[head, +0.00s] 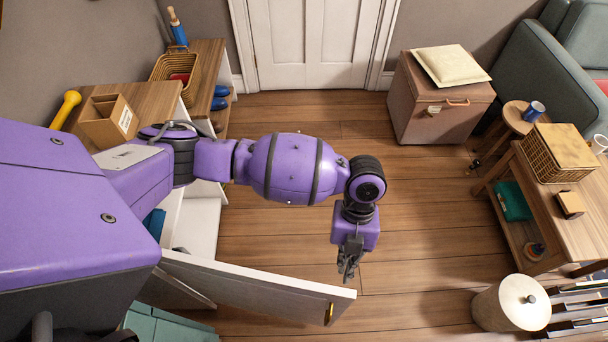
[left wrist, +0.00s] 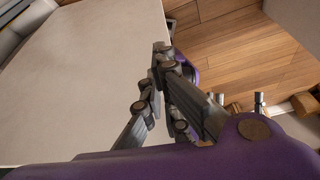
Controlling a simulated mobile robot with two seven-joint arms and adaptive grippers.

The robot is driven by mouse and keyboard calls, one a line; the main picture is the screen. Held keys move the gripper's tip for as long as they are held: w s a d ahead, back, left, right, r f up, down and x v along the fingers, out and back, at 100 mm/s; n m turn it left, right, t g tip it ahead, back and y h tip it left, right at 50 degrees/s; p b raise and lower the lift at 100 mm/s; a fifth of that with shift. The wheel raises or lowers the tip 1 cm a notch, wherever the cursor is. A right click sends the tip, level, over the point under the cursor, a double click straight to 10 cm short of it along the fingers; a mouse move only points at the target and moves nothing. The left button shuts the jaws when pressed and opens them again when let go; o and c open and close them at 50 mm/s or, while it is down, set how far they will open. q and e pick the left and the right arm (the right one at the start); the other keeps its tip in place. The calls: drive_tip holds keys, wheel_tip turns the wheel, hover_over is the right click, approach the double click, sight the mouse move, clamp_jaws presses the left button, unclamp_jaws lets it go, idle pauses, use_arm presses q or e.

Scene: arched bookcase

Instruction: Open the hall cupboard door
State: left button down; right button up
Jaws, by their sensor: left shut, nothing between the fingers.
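The hall cupboard door (head: 250,289) is a white panel standing well open, swung out from the cupboard at the left. Its brass handle (head: 330,313) is near the free end, on the side facing the bottom of the picture. The cupboard's pale interior (head: 198,228) shows behind my left arm. My left gripper (head: 348,268) is shut and empty, just above the door's free end in the head view. In the left wrist view a large pale panel (left wrist: 80,80), apparently the door, lies beside the gripper (left wrist: 160,60). I cannot tell whether they touch. My right gripper is out of view.
A wooden shelf unit with a basket (head: 160,70) stands at the left wall. A pink chest (head: 428,105) with a cushion is at the back. The middle floor (head: 430,220) is clear.

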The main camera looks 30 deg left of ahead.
use_arm(q)
drive_tip(key=shift+w+r, duration=0.2)
drive_tip(key=shift+w, duration=0.05)
drive_tip(key=v, duration=1.1)
drive_tip(key=shift+r, duration=0.35)
